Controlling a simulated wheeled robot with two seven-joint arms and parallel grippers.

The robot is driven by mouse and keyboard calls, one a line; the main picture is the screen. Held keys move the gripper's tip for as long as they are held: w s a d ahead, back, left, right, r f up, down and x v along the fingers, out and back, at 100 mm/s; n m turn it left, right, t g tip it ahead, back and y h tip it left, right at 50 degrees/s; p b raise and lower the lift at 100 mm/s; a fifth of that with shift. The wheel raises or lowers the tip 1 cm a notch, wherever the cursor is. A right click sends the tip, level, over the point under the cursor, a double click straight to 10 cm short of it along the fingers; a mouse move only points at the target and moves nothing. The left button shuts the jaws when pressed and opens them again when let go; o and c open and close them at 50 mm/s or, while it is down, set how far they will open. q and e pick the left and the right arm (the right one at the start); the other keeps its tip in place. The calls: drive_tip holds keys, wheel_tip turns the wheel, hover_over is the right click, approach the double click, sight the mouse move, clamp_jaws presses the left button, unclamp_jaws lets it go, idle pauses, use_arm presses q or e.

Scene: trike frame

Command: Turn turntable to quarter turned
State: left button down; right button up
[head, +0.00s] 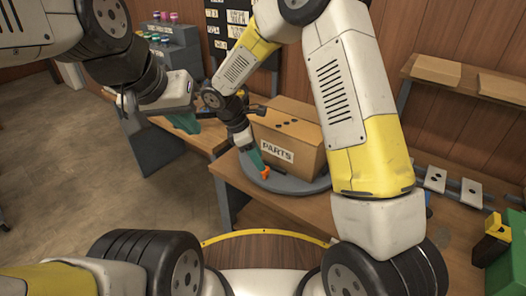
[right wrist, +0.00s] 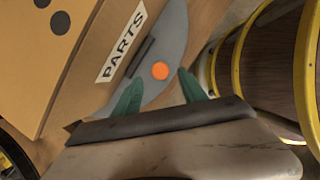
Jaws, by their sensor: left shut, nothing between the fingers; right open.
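The turntable (head: 312,187) is a grey disc on the wooden bench. A cardboard box marked PARTS (head: 290,135) stands on it and hides much of the disc. An orange knob (head: 265,173) sits near the disc's front edge. My right gripper (head: 258,165) is open right by the knob. In the right wrist view, the orange knob (right wrist: 160,71) shows between and just beyond the two teal fingers (right wrist: 160,92), with the grey disc (right wrist: 174,48) behind it. I cannot tell whether a finger touches it. My left gripper (head: 184,123) is shut and empty, away to the left of the box.
Grey plates (head: 435,180) on rails lie along the bench at the right. A yellow and black block (head: 495,240) is at the far right. A wall shelf (head: 470,80) holds cardboard boxes. Colored items (head: 165,17) stand on a grey unit at the back left. The floor at left is clear.

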drive_tip(key=shift+x, duration=2.25)
clamp_jaws()
